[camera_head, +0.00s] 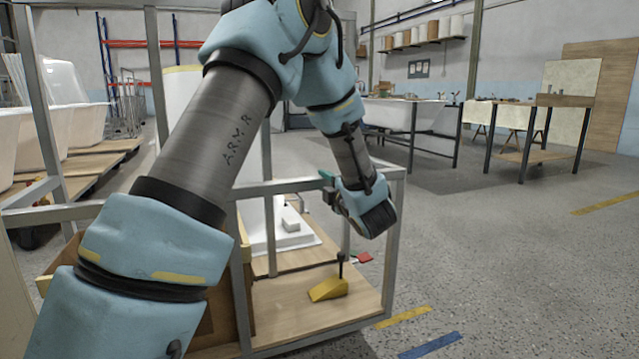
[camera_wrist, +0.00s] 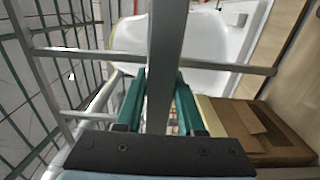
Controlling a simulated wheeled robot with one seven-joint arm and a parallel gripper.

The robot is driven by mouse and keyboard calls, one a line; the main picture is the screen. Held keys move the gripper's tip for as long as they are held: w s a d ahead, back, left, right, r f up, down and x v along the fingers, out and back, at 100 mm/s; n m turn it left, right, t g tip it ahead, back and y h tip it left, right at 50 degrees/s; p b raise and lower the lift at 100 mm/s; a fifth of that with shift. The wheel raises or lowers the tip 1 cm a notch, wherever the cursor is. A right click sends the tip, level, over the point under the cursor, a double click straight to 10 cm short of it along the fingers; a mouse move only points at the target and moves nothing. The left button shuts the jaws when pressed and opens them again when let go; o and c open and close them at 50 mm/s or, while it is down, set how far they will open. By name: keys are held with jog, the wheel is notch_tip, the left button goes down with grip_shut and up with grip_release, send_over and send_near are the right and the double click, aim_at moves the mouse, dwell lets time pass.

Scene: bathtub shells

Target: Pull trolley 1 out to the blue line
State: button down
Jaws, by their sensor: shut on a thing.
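A trolley with a grey metal frame (camera_head: 392,240) and wooden deck stands in front of me in the head view. No number shows on it. My gripper (camera_head: 328,180) is at its upper rail. In the wrist view, the teal fingers of my gripper (camera_wrist: 160,80) lie on both sides of a grey frame bar (camera_wrist: 167,35) and are shut on it. The blue line (camera_head: 431,345) is a short strip on the floor, just right of the trolley's near corner. My arm hides part of the frame.
A yellow wedge (camera_head: 328,289) and a white shell (camera_head: 285,235) are on the deck. A brown box (camera_wrist: 260,130) shows in the wrist view. A yellow strip (camera_head: 402,317) lies beside the trolley. Floor to the right is open up to the workbenches (camera_head: 530,155). White tubs (camera_head: 75,125) stand left.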

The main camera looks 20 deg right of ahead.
jog(key=shift+s+d+b, duration=0.2)
jog(key=shift+s, duration=1)
jog(key=shift+s+d+b, duration=0.15)
jog(key=shift+s+d, duration=0.05)
jog(key=shift+s, duration=0.95)
jog(key=c, duration=0.5)
grip_release()
jog(key=s, duration=0.3)
jog(key=s+p, duration=0.1)
jog(key=s, duration=0.3)
jog(key=s+d, duration=0.1)
jog(key=s, duration=0.2)
jog(key=shift+s+d+p, duration=0.1)
jog(key=shift+s+p, duration=0.2)
jog(key=shift+p, duration=0.05)
